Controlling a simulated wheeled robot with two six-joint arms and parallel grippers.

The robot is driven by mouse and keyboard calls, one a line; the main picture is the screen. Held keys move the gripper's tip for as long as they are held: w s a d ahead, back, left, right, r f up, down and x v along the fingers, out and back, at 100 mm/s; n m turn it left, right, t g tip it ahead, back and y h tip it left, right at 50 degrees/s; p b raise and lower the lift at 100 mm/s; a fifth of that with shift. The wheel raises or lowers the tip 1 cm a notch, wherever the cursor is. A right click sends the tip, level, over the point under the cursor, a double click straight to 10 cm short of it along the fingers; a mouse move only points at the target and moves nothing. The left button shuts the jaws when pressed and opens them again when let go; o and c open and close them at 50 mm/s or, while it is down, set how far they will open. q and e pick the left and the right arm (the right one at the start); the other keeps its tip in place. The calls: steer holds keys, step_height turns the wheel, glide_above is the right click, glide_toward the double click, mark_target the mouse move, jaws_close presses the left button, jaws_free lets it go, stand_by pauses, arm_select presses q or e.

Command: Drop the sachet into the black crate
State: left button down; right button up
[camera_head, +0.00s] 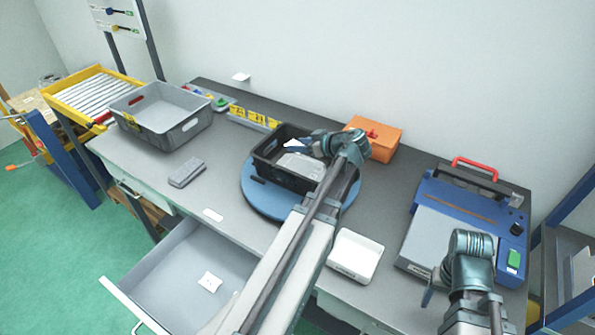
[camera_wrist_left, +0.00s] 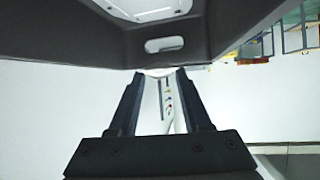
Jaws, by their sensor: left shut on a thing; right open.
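The black crate (camera_head: 268,172) stands on a blue round turntable (camera_head: 254,199) in the middle of the bench. A grey casting (camera_head: 300,165) lies inside it. My left gripper (camera_head: 300,145) is at the crate's far side, shut on the white sachet (camera_head: 293,142), which shows just past the fingers. In the left wrist view the pale sachet (camera_wrist_left: 158,100) is between the two dark fingers (camera_wrist_left: 158,85), and the crate's wall (camera_wrist_left: 90,42) with its hand hole lies close above them. My right gripper (camera_head: 432,290) is open and empty before the blue machine, partly hidden by its own wrist.
An orange box (camera_head: 384,148) stands behind the crate to the right. A grey tote (camera_head: 178,130) stands left, a blue machine (camera_head: 463,232) right. An open drawer (camera_head: 180,265) holds a small white piece (camera_head: 210,281).

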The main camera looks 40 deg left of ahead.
arm_select(q)
steer(key=shift+f, duration=0.6)
arm_select(e)
steer(key=shift+f, duration=0.6)
arm_select(q)
steer(key=shift+r, duration=0.1)
arm_select(e)
steer(key=shift+r, duration=0.1)
arm_select(q)
steer(key=shift+c, duration=1.4)
jaws_free()
steer(key=p+v, duration=0.6)
steer(key=v, duration=0.7)
steer(key=shift+s+d+r, duration=0.1)
steer(key=shift+d+r, duration=0.05)
steer(key=shift+d, duration=0.2)
arm_select(e)
step_height(320, 180, up, 7)
steer(key=shift+f, duration=0.2)
